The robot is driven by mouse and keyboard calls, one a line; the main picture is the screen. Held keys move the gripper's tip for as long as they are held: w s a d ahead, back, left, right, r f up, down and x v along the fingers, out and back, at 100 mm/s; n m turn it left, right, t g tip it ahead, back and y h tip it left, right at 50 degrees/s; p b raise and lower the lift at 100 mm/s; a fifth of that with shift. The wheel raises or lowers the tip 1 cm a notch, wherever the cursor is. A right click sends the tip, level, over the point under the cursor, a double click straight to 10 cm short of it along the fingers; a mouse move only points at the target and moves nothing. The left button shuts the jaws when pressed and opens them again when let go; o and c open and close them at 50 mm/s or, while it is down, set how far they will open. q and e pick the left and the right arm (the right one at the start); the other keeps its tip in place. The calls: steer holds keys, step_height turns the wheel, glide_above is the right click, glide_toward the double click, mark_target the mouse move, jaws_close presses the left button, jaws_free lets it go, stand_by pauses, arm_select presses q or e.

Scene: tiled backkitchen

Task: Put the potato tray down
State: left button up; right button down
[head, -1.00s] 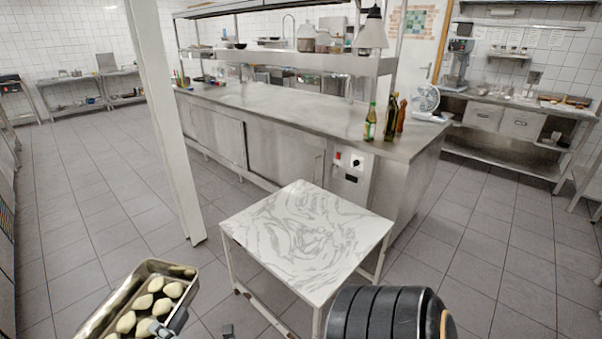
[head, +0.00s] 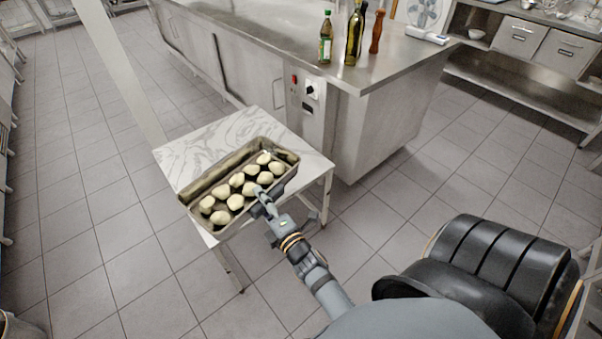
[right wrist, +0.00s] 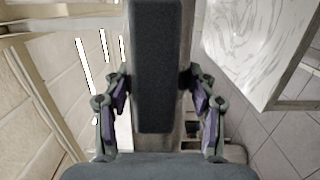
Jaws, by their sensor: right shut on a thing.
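The potato tray (head: 222,168) is a long metal tray holding several pale peeled potatoes (head: 236,181). In the head view it is over the white marbled table (head: 213,138), covering much of its near part. I cannot tell whether its base touches the tabletop. My right gripper (head: 265,200) is shut on the tray's near long side. In the right wrist view the fingers (right wrist: 160,108) stand on both sides of a dark block, and the marbled tabletop (right wrist: 255,45) shows at upper right. My left gripper is not in view.
A steel counter (head: 385,75) stands just behind the table, with a green bottle (head: 326,40), a dark bottle (head: 354,38) and a brown mill (head: 377,32) near its edge. A white post (head: 118,70) rises at left. The tiled floor is open at left.

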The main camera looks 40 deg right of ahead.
arm_select(q)
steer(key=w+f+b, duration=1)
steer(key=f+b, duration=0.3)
steer(key=b, duration=0.5)
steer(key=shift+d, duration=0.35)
arm_select(e)
steer(key=w+d+f, duration=0.2)
steer(key=w+f, duration=0.1)
steer(key=f, duration=0.2)
steer(key=w+d+f+n+y, duration=0.1)
steer(key=w+d+f, duration=0.1)
steer(key=f, duration=0.4)
steer(key=shift+w+d+f+y, duration=0.3)
steer(key=shift+w+d, duration=0.05)
steer(key=shift+w, duration=0.3)
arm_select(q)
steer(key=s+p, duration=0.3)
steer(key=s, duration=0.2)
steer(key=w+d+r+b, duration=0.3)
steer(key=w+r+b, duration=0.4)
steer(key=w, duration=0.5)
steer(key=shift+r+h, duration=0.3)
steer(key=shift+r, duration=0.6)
arm_select(e)
steer(key=w+d+f, duration=0.5)
steer(key=d+f, duration=0.8)
